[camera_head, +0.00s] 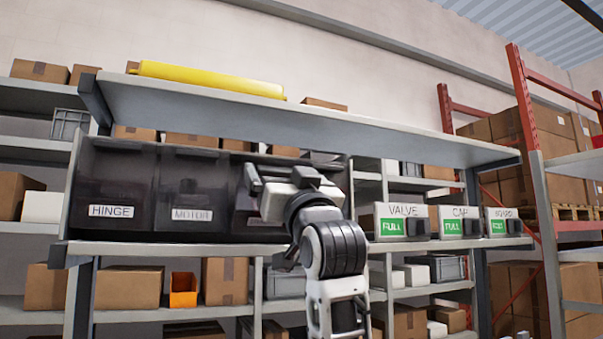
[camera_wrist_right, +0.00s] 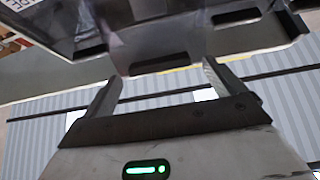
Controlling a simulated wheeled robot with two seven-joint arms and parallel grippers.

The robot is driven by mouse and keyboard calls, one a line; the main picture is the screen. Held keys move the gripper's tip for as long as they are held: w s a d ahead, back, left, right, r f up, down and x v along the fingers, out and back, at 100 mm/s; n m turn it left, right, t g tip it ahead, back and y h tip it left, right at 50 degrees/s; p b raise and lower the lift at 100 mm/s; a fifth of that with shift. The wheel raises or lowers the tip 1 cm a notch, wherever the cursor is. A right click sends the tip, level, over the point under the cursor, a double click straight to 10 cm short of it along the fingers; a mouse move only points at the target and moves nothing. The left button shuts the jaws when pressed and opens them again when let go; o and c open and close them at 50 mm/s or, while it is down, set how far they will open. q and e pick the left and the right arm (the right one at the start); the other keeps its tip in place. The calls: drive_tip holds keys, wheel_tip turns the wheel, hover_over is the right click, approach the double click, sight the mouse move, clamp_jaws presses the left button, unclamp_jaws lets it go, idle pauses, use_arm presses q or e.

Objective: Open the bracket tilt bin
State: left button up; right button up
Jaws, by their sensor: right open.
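A row of dark tilt bins stands on the shelf at left. The hinge bin (camera_head: 110,180) and the motor bin (camera_head: 188,180) show readable labels and look shut. The third bin (camera_head: 232,205) has its label mostly hidden behind my right gripper (camera_head: 252,180), so I cannot read a bracket label. My right gripper is open and in front of the right part of the row. In the right wrist view its two fingers (camera_wrist_right: 160,85) stand apart close to a dark bin front (camera_wrist_right: 160,40) with slots, with nothing clearly between them. My left gripper is out of view.
Valve (camera_head: 402,210), cap and board dispensers with green labels stand to the right on the same shelf. An upper shelf (camera_head: 290,120) runs above the bins and carries a yellow roll (camera_head: 210,78). Boxes and an orange bin (camera_head: 183,290) sit on racks behind.

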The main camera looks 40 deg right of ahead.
drive_tip(key=s+a+f+b, duration=0.1)
drive_tip(key=s+a, duration=0.2)
drive_tip(key=s, duration=1)
drive_tip(key=shift+s+a+f, duration=0.15)
drive_tip(key=shift+s+a, duration=0.05)
